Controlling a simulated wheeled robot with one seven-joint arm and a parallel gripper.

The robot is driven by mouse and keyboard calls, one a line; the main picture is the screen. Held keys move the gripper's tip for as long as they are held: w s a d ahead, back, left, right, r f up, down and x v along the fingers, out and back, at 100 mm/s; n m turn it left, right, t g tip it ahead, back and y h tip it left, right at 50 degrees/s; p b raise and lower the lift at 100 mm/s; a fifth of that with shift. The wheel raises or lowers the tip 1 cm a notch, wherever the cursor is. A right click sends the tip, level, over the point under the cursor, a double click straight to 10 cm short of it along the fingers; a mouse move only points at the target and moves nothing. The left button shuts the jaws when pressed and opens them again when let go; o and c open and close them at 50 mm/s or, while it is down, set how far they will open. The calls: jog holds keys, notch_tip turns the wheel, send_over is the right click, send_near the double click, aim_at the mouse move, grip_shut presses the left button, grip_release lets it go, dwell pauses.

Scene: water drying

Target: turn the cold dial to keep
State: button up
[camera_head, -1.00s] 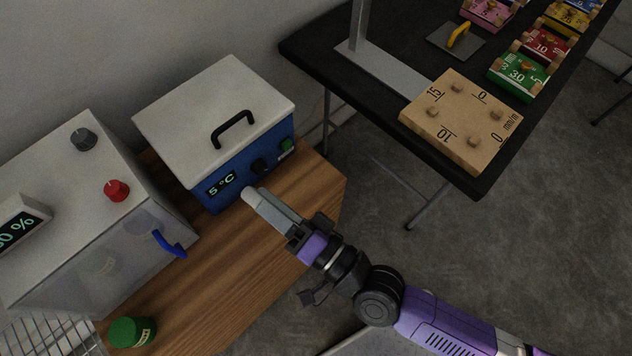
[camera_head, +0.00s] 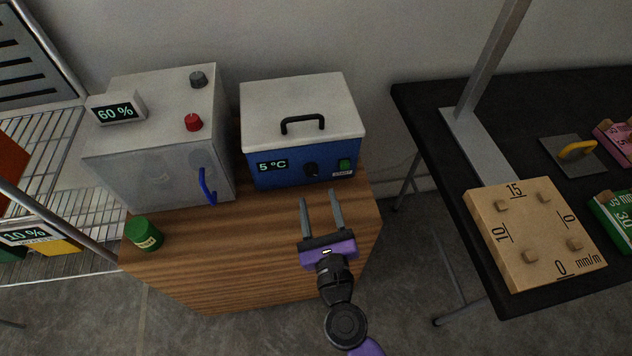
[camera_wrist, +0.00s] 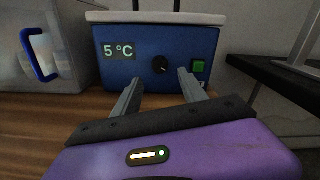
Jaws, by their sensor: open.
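The blue cold box (camera_head: 270,177) with a white lid and black handle stands on the wooden table. Its display (camera_head: 272,166) reads 5 °C. The black cold dial (camera_head: 311,169) is on its front face, right of the display, and also shows in the wrist view (camera_wrist: 160,65). A green switch (camera_head: 344,164) is right of the dial. My gripper (camera_head: 320,201) is open and empty, in front of the box and below the dial, apart from it. In the wrist view the dial shows between my two fingers (camera_wrist: 160,88). I cannot read any label at the dial.
A grey cabinet (camera_head: 150,150) with a 60 % display, red and grey knobs and a blue handle stands left of the box. A green jar (camera_head: 143,233) stands at the table's front left. A dark table (camera_head: 440,100) holds a wooden board (camera_head: 535,230). Bare wood lies before the box.

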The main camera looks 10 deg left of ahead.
aim_at(312, 174)
jog(key=x, duration=0.6)
grip_shut()
